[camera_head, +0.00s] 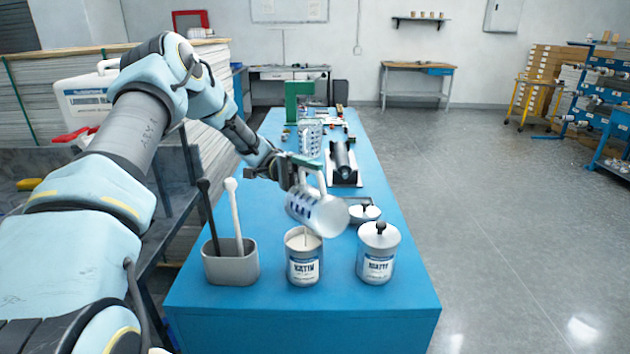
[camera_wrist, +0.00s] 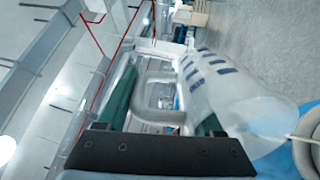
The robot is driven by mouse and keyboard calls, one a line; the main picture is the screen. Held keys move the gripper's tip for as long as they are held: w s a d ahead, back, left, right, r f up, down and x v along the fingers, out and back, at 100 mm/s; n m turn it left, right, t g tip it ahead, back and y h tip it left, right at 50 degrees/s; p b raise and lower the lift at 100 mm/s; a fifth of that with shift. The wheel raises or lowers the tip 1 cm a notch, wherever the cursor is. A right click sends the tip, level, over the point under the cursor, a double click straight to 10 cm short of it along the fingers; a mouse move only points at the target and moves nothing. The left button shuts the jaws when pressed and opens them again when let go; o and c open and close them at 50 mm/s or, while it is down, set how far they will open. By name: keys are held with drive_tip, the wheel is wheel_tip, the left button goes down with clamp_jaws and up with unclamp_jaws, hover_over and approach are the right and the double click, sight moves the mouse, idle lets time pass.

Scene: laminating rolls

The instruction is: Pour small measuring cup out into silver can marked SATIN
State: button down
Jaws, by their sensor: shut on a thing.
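My gripper (camera_head: 308,168) is shut on the handle of a clear measuring cup (camera_head: 316,211) with dark blue marks. The cup is tipped far over, its mouth toward the lower right, above the open silver can marked SATIN (camera_head: 304,270). A thin pale streak shows at the can's opening; I cannot tell for sure whether it is poured liquid. In the wrist view the cup (camera_wrist: 235,95) lies tilted beside my green fingers (camera_wrist: 160,105), with its handle between them. The can's rim (camera_wrist: 308,150) shows at the lower right edge. The cup's contents are unclear.
A lidded silver can (camera_head: 379,255) stands right of the SATIN can. A loose lid (camera_head: 365,213) lies behind them. A grey holder (camera_head: 231,266) with a black and a white stick stands left. Another clear marked cup (camera_head: 310,136) and a black roller (camera_head: 343,160) are farther back.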

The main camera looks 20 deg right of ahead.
sight(332, 211)
drive_tip(key=shift+w+a+r+g+p, duration=0.1)
drive_tip(key=shift+w+r+g+p, duration=0.15)
drive_tip(key=shift+w+g+p, duration=0.35)
drive_tip(key=shift+s, duration=0.1)
idle(3.2)
drive_tip(key=shift+s+d+r+t, duration=0.1)
drive_tip(key=shift+s+d+t, duration=0.05)
drive_tip(key=shift+s+t, duration=0.6)
drive_tip(key=shift+s+d+r+t, duration=0.1)
drive_tip(key=shift+s+t, duration=0.55)
drive_tip(key=shift+s, duration=0.05)
drive_tip(key=shift+s+f, duration=0.1)
drive_tip(key=shift+f, duration=0.05)
drive_tip(key=shift+s+d+f+t+y, duration=0.1)
drive_tip(key=shift+s+f+t+y, duration=0.25)
drive_tip(key=shift+s+t, duration=0.35)
drive_tip(key=shift+s+d+f+t+y, duration=0.1)
drive_tip(key=shift+s+f+t+y, duration=0.15)
drive_tip(key=shift+s+f+t, duration=0.3)
drive_tip(key=shift+t, duration=0.25)
drive_tip(key=shift+s, duration=0.15)
drive_tip(key=shift+s+d+f+t+b, duration=0.1)
drive_tip(key=shift+s+f+t+b, duration=0.1)
drive_tip(key=shift+s+f+t, duration=0.4)
drive_tip(key=shift+s+d+f+t+b, duration=0.15)
drive_tip(key=shift+s+f+t, duration=0.25)
drive_tip(key=shift+f+t, duration=0.4)
